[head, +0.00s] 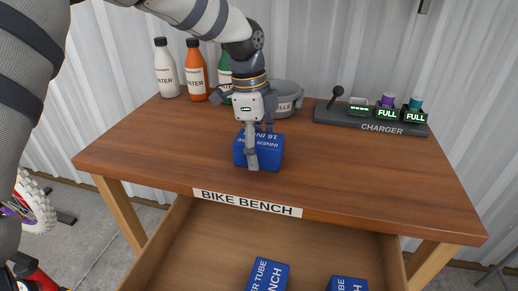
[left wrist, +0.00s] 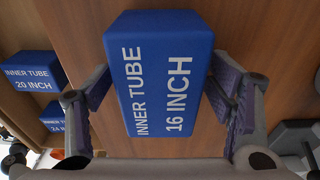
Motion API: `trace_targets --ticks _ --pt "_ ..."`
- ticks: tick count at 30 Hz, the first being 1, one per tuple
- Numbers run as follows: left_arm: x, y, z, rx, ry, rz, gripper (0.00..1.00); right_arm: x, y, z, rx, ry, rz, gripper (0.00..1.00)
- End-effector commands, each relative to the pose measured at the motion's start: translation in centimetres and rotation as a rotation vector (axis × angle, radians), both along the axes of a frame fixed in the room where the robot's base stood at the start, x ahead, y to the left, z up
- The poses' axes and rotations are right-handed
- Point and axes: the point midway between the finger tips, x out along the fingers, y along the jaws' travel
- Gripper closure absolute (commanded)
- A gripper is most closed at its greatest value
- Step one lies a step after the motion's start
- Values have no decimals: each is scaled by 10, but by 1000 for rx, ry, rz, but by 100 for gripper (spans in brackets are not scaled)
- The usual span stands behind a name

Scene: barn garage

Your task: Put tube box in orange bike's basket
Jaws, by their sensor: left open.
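A blue tube box (head: 268,153) sits on the wooden bench top near its front edge. In the left wrist view the box (left wrist: 160,75) reads "INNER TUBE 16 INCH". My left gripper (head: 257,145) is over the box from above, with its fingers (left wrist: 168,95) open on either side of it. I cannot tell whether the fingers touch it. My right gripper is not in view. The orange bike and its basket cannot be made out; only a wheel (head: 30,206) shows at the left edge.
The bench (head: 350,165) has an open drawer (head: 190,270) holding blue boxes, among them one box (head: 268,275) and another (head: 346,285). Bottles (head: 167,70), a grey bowl (head: 285,98) and a charger (head: 370,118) stand at the back. The bench's right side is clear.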

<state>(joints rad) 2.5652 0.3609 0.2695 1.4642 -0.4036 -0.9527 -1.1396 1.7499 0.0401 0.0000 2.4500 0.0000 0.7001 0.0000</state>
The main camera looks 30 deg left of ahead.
Motion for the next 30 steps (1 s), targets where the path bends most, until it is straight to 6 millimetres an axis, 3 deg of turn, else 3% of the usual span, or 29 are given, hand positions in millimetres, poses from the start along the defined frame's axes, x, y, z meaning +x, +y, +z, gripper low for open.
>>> trace_targets --ticks 6,14,16,17,24,28,30 --pt "0 0 -2 0 -1 0 25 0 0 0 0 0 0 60" --pt "0 0 -2 0 -1 1 82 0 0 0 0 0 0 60" --pt "0 0 -2 0 -1 1 82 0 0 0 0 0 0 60" --pt "0 0 -2 0 -1 1 87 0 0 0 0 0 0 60" --pt "1 0 3 0 -3 1 87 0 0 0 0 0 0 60" --pt "1 -1 23 -1 -5 3 87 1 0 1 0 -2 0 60" --pt "-6 -4 44 -1 -9 -1 87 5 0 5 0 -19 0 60"
